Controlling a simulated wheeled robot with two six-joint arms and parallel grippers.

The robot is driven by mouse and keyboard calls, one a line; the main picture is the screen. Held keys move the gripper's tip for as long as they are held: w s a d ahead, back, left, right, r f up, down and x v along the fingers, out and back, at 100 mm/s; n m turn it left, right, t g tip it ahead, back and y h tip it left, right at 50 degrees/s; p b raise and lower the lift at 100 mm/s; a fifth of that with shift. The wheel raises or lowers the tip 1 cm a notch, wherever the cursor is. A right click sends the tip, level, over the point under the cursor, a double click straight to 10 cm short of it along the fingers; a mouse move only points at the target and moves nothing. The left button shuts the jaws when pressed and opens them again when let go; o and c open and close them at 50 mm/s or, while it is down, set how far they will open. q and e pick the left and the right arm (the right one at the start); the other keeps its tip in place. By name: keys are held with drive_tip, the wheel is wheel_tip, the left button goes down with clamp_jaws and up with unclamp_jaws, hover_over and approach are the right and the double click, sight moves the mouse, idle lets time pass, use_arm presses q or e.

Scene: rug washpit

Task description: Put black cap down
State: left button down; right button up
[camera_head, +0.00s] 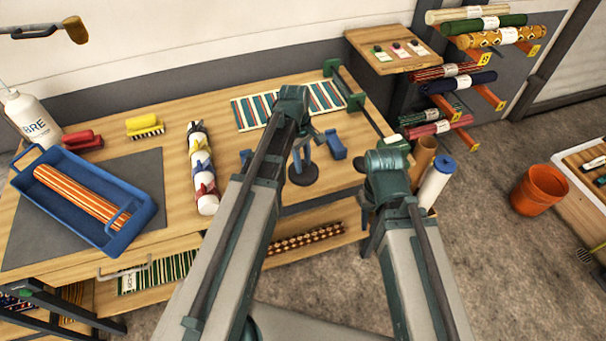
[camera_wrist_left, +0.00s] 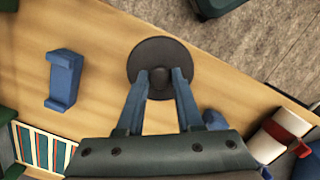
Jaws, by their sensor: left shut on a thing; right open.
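The black cap (camera_head: 303,174) is a dark round disc with a knob in its middle. It is over the right part of the wooden bench, near the front edge. My left gripper (camera_head: 303,152) is shut on the knob, and the wrist view shows its two blue fingers (camera_wrist_left: 160,80) on either side of the cap (camera_wrist_left: 160,47). I cannot tell whether the disc touches the wood. My right gripper (camera_head: 382,188) is to the right, past the bench end; its fingers are mostly hidden by my arm.
A blue cradle (camera_head: 336,144) stands right of the cap and also shows in the wrist view (camera_wrist_left: 64,80). A striped mat (camera_head: 265,108) lies behind, with a green clamp frame (camera_head: 345,88). A white roll with coloured straps (camera_head: 200,160) and a blue tray (camera_head: 140,222) are left.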

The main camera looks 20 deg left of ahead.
use_arm(q)
wheel_tip(320, 180, down, 4)
drive_tip(key=b, duration=0.3)
drive_tip(key=shift+r+b, duration=0.2)
drive_tip(key=shift+b, duration=0.15)
drive_tip(key=shift+f, duration=0.15)
drive_tip(key=c, duration=0.6)
unclamp_jaws()
drive_tip(key=shift+o, duration=0.2)
